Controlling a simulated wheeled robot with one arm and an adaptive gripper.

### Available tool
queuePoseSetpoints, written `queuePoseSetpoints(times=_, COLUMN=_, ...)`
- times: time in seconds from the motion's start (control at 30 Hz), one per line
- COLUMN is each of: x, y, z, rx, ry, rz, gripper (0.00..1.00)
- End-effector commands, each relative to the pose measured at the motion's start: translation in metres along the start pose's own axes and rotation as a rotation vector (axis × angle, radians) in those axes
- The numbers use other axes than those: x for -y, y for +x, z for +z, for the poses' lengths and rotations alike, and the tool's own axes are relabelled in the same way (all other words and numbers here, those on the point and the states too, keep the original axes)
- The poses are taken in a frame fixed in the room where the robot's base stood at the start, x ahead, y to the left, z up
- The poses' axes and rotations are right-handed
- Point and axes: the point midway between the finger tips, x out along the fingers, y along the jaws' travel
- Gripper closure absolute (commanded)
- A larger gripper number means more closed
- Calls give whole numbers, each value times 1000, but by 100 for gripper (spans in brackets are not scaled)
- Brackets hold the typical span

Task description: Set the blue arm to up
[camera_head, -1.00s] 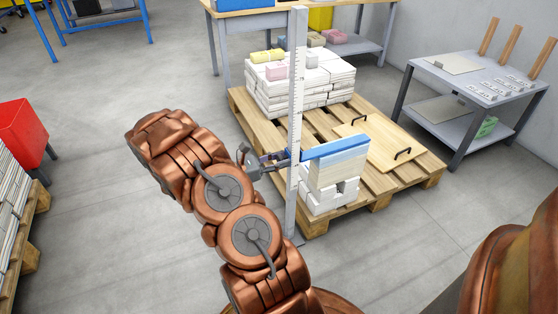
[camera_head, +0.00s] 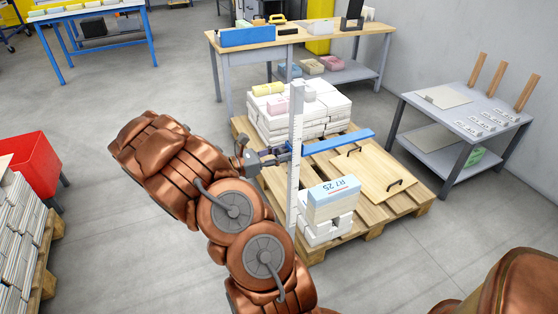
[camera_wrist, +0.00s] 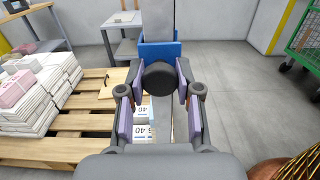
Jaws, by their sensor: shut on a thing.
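The blue arm (camera_head: 340,141) sticks out to the right from a tall white post with ruler marks (camera_head: 294,190). It sits near the post's top, with a clear gap above a small stack of white bundles topped by a pale blue and cream block (camera_head: 333,200). My gripper (camera_head: 272,157) is at the post's left side, at the blue arm's height. In the wrist view my gripper (camera_wrist: 160,95) is shut on a dark round knob (camera_wrist: 159,77) in front of the blue slider (camera_wrist: 160,52). The fingertips partly hide the knob's sides.
A wooden pallet (camera_head: 375,218) beyond the post carries white stacks (camera_head: 325,108) and a board with black handles (camera_head: 372,172). A grey table (camera_head: 455,112) stands right, a workbench (camera_head: 340,35) behind. A red bin (camera_head: 30,160) stands left.

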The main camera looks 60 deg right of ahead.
Motion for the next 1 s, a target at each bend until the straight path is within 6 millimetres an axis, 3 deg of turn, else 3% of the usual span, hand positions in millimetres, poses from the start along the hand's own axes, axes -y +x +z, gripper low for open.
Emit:
queuePoseSetpoints(times=0.03, x=1, y=4, z=26, rx=6, ry=2, rz=-5, gripper=100)
queuePoseSetpoints(times=0.1, x=1, y=4, z=43, rx=5, ry=2, rz=-5, gripper=100)
queuePoseSetpoints(times=0.4, x=1, y=4, z=100, rx=4, ry=0, rz=-5, gripper=100)
queuePoseSetpoints(times=0.63, x=1, y=4, z=121, rx=3, ry=-2, rz=-6, gripper=100)
queuePoseSetpoints(times=1.0, x=1, y=5, z=129, rx=7, ry=-2, rz=-6, gripper=100)
